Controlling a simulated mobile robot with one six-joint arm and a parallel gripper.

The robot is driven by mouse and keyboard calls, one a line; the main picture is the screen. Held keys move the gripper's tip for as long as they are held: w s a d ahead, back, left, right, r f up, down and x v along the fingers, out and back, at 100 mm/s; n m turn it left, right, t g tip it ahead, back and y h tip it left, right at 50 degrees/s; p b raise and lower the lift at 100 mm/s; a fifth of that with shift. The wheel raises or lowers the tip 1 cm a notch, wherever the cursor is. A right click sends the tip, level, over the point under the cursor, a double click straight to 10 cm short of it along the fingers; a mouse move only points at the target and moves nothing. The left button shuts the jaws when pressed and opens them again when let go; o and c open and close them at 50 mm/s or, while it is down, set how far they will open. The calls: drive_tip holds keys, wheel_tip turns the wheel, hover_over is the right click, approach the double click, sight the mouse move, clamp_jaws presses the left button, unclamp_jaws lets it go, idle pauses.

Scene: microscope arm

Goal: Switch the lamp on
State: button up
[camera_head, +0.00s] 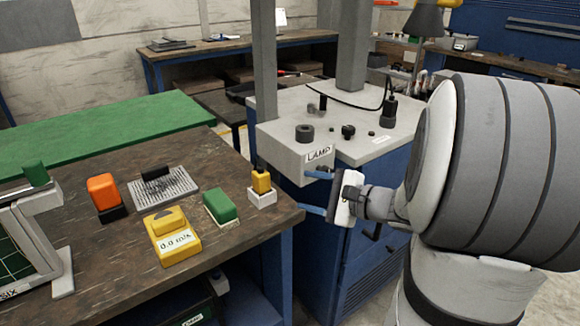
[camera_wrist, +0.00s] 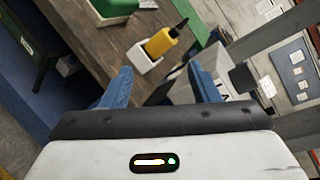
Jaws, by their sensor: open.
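The grey box with the LAMP label (camera_head: 319,153) stands on the blue cabinet, right of the wooden bench. A dark round knob (camera_head: 304,133) sits on its top. My gripper (camera_head: 315,192) is open and empty, its two blue fingers pointing left in front of and below the label. In the wrist view the fingers (camera_wrist: 162,86) are spread apart, with nothing held. The right finger there overlaps the grey box (camera_wrist: 232,88), and a dark knob (camera_wrist: 242,78) shows beside it. I cannot make out a separate lamp switch; part of the box front is hidden by my gripper.
A yellow bottle in a white holder (camera_head: 262,198) stands at the bench corner, close to my fingers. A green block (camera_head: 220,207), a yellow meter (camera_head: 172,240) and an orange block (camera_head: 103,192) are further left. A black knob (camera_head: 348,131) and a cabled black cylinder (camera_head: 389,112) are on the cabinet top.

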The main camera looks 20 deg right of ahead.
drive_tip(key=w+d+f+m+t+h+b, duration=0.25)
drive_tip(key=d+m+t, duration=0.25)
drive_tip(key=d, duration=0.5)
drive_tip(key=shift+h, duration=0.35)
drive_tip(key=x, duration=0.7)
drive_tip(key=shift+f, duration=0.3)
drive_tip(key=shift+c, duration=0.3)
